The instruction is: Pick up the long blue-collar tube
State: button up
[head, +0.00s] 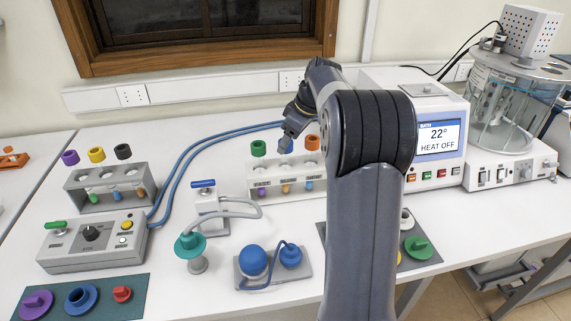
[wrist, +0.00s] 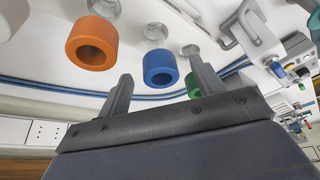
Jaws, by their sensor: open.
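The fingers are apart and nothing is seen held. In the head view, my gripper (head: 287,138) hangs over the middle of the central white rack (head: 310,190), at about collar height. It mostly covers the blue collar there, and I cannot tell whether they touch. A tube with orange contents (head: 286,188) shows below it in the rack. The tube's full length cannot be made out.
A green collar (head: 258,148) and an orange collar (head: 312,143) flank the middle slot closely. Another rack (head: 107,185) with purple, yellow and black collars stands left. Blue hoses (head: 200,150) run behind. A heater unit (head: 440,140) stands right. A valve (head: 204,205) is in front left.

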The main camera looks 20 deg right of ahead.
jog(key=p, duration=0.1)
send_over(286, 169)
jog(key=w, duration=0.2)
jog(key=f, duration=0.4)
jog(key=shift+s+f, duration=0.2)
jog(key=shift+f, duration=0.1)
jog(key=shift+d, duration=0.1)
jog(key=shift+c, duration=0.5)
jog(key=c, duration=1.2)
